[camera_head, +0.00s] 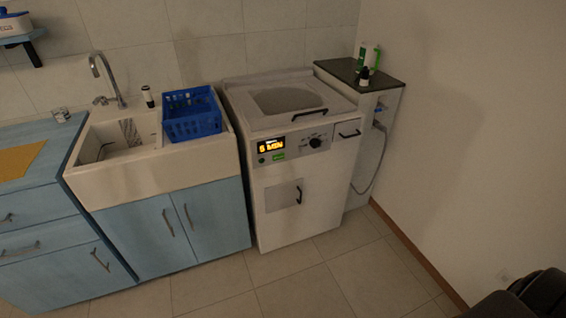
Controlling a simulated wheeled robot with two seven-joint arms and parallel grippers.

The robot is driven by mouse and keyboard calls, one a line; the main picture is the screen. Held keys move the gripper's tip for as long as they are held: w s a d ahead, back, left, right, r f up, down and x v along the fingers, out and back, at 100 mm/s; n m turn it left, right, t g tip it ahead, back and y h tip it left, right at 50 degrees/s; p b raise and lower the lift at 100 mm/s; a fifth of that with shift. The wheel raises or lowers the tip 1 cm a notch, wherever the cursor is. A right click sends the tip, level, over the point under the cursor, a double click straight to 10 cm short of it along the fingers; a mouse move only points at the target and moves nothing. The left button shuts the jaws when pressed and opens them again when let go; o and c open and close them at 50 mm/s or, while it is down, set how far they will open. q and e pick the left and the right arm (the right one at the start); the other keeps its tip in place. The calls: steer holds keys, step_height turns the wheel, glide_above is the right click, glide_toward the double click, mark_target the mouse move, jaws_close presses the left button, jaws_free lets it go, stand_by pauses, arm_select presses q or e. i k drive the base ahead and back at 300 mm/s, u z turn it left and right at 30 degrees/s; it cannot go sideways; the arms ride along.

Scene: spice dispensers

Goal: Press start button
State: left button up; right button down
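A white washing machine (299,226) stands against the back wall, right of the sink unit. On its front panel a lit display (271,145) reads what looks like "5 MIN" in orange. The labels are too small to read, so I cannot tell which is the start button. A black round knob (316,143) is to the right. Neither of my grippers shows. Nothing covers the panel.
A sink (120,145) with a blue basket (192,122) on its right side adjoins the machine. Bottles stand on a dark-topped narrow cabinet (358,75) to the right, with a hose below. Dark rounded parts appear at bottom right. The tiled floor (300,280) in front is clear.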

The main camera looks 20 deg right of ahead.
mark_target(279, 157)
steer(key=u, duration=0.25)
steer(key=i, duration=1.1)
steer(key=z, duration=0.25)
